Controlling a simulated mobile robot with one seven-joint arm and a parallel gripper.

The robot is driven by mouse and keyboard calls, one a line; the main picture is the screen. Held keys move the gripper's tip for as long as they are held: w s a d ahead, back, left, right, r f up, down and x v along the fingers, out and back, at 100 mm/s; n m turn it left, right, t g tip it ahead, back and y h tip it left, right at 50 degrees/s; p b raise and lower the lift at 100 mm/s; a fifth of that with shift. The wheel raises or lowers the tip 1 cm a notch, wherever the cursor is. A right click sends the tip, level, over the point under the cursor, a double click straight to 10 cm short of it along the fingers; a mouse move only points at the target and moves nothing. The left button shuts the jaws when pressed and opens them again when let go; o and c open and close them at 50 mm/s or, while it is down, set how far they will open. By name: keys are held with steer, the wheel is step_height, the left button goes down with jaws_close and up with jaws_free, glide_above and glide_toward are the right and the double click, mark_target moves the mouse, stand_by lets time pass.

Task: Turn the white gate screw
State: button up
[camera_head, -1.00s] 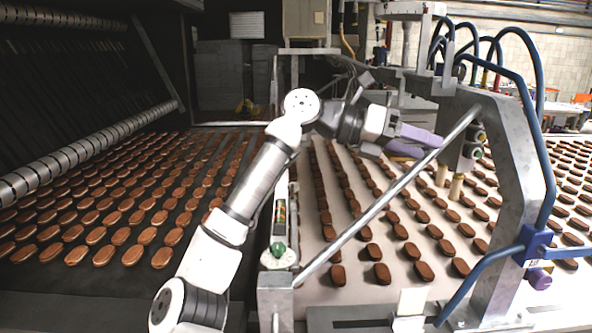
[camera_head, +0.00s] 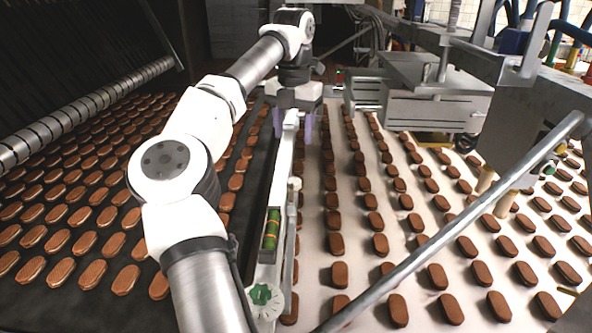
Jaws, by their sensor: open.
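My gripper (camera_head: 293,130) points down over the far part of the narrow white rail between the two belts. A small white knob (camera_head: 294,184), which looks like the white gate screw, stands on the rail nearer to the camera than the gripper. The gripper is apart from it. A white disc with a green star-shaped knob (camera_head: 262,295) sits at the rail's near end.
A level with green vials (camera_head: 271,230) is set in the rail. Brown biscuits lie in rows on the dark left belt and the white right belt. A grey diagonal bar (camera_head: 460,225) crosses the right side. A metal box (camera_head: 435,110) hangs over the right belt.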

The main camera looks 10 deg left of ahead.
mark_target(294, 180)
step_height(294, 180, down, 12)
steer(key=shift+f+p, duration=0.1)
steer(key=shift+p, duration=0.95)
steer(key=c, duration=1)
